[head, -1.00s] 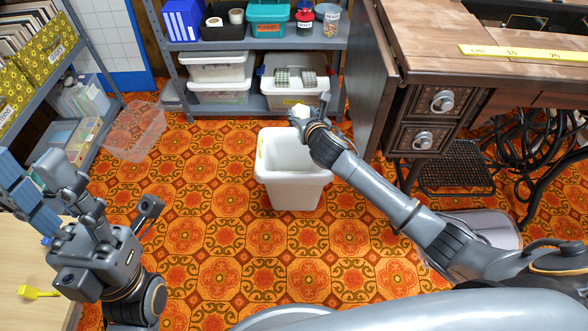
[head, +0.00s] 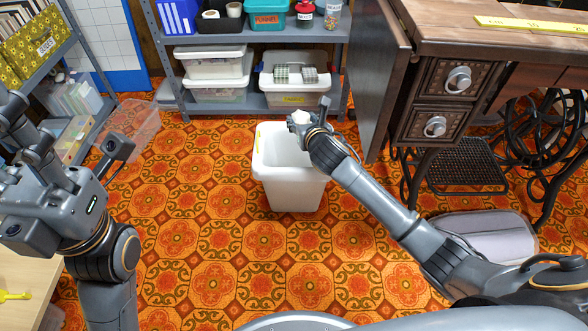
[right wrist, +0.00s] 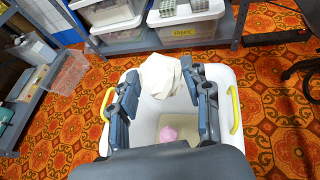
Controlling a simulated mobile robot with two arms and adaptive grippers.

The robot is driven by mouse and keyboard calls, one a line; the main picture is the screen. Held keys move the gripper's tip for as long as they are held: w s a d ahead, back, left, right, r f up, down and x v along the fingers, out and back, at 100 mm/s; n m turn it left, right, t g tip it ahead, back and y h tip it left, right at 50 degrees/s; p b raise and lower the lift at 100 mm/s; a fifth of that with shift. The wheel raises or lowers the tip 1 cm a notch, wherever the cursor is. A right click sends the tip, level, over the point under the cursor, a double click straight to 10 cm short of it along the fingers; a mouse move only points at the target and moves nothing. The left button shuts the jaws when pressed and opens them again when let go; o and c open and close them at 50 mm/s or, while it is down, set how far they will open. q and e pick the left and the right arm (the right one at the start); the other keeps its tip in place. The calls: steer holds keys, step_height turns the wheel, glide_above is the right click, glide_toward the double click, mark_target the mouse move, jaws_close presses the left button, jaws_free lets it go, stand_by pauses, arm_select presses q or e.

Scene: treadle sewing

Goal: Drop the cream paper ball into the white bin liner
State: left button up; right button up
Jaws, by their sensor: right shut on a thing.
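The cream paper ball (head: 299,117) is held in my right gripper (head: 311,121), which is shut on it. In the right wrist view the crumpled ball (right wrist: 160,76) sits between the two fingertips, over the far part of the bin's opening. The white bin (head: 292,190) stands upright on the floor below. Its white inside shows in the right wrist view, with a pink thing (right wrist: 168,133) at the bottom; I cannot tell the liner from the bin wall. My left gripper (head: 70,138) is at the left, its fingers apart and empty, far from the bin.
A metal shelf (head: 260,108) with lidded boxes stands behind the bin. The wooden sewing table (head: 470,45) with its treadle is at the right. A clear crate (head: 130,130) lies to the left. The patterned floor (head: 200,240) between is free.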

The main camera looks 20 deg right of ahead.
steer(key=o, duration=0.8)
steer(key=v, duration=1.2)
steer(key=shift+r, duration=0.1)
